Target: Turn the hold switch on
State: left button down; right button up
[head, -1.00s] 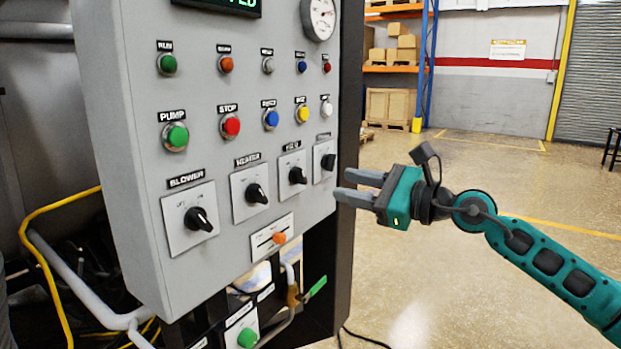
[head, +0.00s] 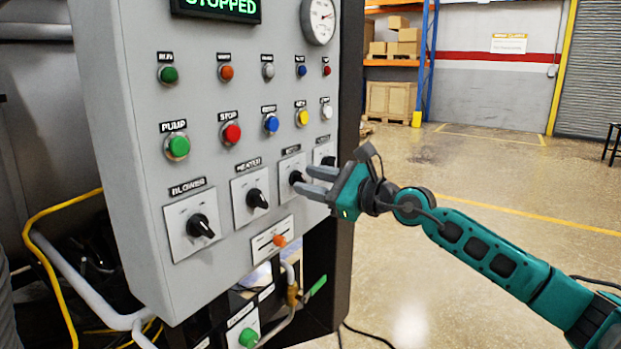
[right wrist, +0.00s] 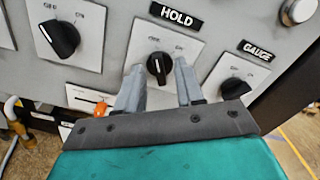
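The hold switch is a black rotary knob on a white plate with OFF and ON marks, in the bottom row of the panel. It shows in the head view (head: 295,178), third from the left, and under its HOLD label in the right wrist view (right wrist: 158,67). I cannot tell its setting for certain. My right gripper (head: 309,181) is at the panel, pointing at this knob. In the right wrist view its fingers (right wrist: 158,80) are apart, one on each side of the knob, with gaps visible. My left gripper is not in view.
The heater knob (head: 257,199) is left of the hold switch. The gauge knob (right wrist: 235,88) is close on its right. An orange slider (head: 279,240) sits below. Rows of push buttons and a display reading STOPPED (head: 216,8) are above. Open floor lies right of the panel.

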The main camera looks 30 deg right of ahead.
jog(key=shift+w+a, duration=0.2)
jog(key=shift+w, duration=0.1)
grip_shut()
dwell(0.4)
